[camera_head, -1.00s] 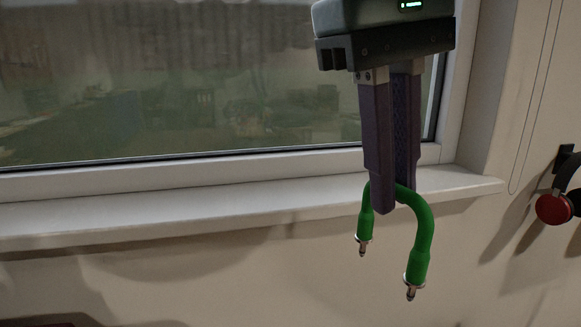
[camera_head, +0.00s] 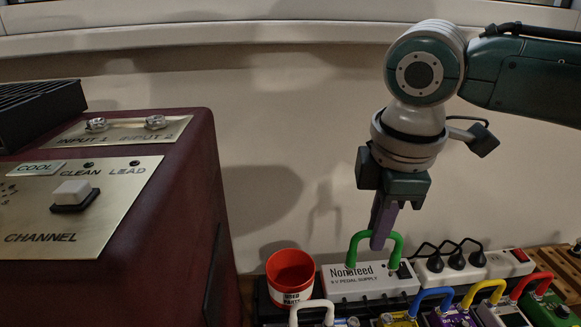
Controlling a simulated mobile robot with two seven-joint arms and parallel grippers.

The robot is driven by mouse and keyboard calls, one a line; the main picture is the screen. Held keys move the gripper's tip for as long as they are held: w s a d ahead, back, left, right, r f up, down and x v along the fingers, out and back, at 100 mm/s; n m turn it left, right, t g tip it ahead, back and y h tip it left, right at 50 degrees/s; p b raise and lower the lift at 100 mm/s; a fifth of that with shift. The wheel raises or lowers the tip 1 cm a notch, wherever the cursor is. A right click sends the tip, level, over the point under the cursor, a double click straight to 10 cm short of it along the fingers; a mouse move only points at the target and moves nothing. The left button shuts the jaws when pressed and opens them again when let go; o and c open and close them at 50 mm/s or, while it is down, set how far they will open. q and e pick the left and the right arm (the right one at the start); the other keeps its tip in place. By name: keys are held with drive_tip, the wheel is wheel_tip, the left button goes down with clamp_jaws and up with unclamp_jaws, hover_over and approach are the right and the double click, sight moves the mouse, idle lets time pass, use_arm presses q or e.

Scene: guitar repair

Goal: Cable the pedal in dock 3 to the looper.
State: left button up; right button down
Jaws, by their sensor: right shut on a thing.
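My right gripper (camera_head: 381,240) points down and is shut on a short green patch cable (camera_head: 394,248). The cable arches through its fingers with both ends hanging down. Its lower ends show in front of or against the white pedal supply (camera_head: 368,281); I cannot tell whether they touch it. A row of pedals runs along the bottom edge, mostly cut off, with a yellow one (camera_head: 400,320), a purple one (camera_head: 452,319) and a green one (camera_head: 550,312). Dock numbers and the looper cannot be made out. My left gripper is not in view.
White (camera_head: 311,304), blue (camera_head: 431,294), yellow (camera_head: 484,288) and red (camera_head: 531,280) patch cables arch over the row. A red used-parts cup (camera_head: 291,273) stands left of the supply. A power strip (camera_head: 450,273) with black plugs is right. A dark red amplifier (camera_head: 190,215) fills the left.

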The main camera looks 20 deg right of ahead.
use_arm(q)
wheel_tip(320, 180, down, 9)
drive_tip(key=b, duration=0.8)
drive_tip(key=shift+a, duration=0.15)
use_arm(e)
wheel_tip(320, 180, down, 12)
drive_tip(key=d+n, duration=0.1)
drive_tip(key=d, duration=0.1)
drive_tip(key=shift+s+d+r+n, duration=0.15)
drive_tip(key=shift+s+n, duration=0.05)
drive_tip(key=shift+n, duration=0.2)
use_arm(q)
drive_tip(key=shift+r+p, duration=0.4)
drive_tip(key=shift+p, duration=0.05)
use_arm(e)
drive_tip(key=shift+d, duration=0.1)
use_arm(q)
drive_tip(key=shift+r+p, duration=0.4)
drive_tip(key=shift+p, duration=0.05)
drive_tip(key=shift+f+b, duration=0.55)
use_arm(e)
drive_tip(key=shift+f, duration=1.1)
